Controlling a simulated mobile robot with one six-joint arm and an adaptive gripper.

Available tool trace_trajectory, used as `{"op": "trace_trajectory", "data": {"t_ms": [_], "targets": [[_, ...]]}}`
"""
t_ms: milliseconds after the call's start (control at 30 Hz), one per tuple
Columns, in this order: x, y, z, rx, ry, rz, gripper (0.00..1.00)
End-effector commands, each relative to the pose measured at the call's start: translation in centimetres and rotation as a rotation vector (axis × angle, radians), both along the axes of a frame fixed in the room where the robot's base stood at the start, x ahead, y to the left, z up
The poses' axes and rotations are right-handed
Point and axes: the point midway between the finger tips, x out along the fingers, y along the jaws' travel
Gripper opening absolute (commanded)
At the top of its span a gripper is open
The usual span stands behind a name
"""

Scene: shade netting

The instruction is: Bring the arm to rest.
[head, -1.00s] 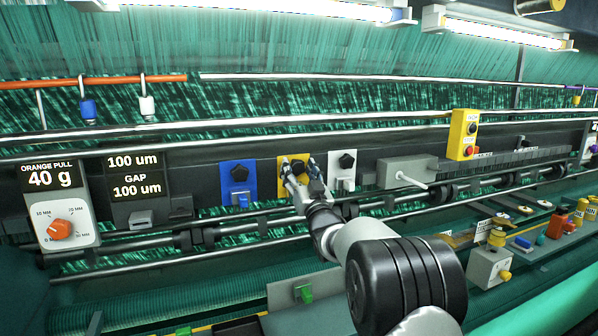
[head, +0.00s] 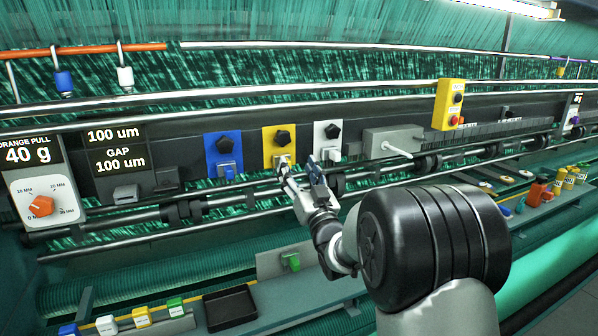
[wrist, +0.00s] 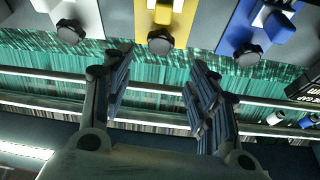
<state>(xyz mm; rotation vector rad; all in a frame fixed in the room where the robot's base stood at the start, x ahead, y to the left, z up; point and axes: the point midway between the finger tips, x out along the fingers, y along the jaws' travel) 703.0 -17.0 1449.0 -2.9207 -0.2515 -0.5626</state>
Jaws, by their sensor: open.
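My gripper (head: 301,175) is open and empty in the head view, just below the yellow plate (head: 270,150) with its black knob (head: 282,138). In the wrist view my gripper's two fingers (wrist: 160,85) stand apart with nothing between them. The yellow plate (wrist: 178,25) and its knob (wrist: 160,41) show beyond the fingertips, apart from them. My arm reaches in from the lower right of the head view.
A blue plate (head: 212,142) and a white plate (head: 319,134) flank the yellow one. Steel rails (head: 150,210) run below. A grey box with a lever (head: 390,142) and a yellow button box (head: 449,105) are to the right. A black tray (head: 230,307) lies below.

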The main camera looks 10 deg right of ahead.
Motion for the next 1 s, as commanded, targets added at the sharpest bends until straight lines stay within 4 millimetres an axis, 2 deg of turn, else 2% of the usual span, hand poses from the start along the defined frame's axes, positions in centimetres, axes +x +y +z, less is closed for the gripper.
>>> {"op": "trace_trajectory", "data": {"t_ms": [433,567,633,767,867,967,1000], "targets": [[-0.5,-0.1,-0.1,-0.003,0.010,-0.005,0.54],[-1.4,-0.2,-0.1,-0.024,0.099,-0.038,0.54],[-2.5,-0.3,-0.6,-0.046,0.192,-0.069,0.54],[-6.5,-0.6,-2.6,-0.087,0.412,-0.126,0.54],[-10.9,-0.7,-5.1,-0.114,0.592,-0.158,0.54],[-16.3,-0.7,-8.0,-0.141,0.771,-0.174,0.54],[-18.8,-0.6,-9.3,-0.150,0.843,-0.177,0.54]]}}
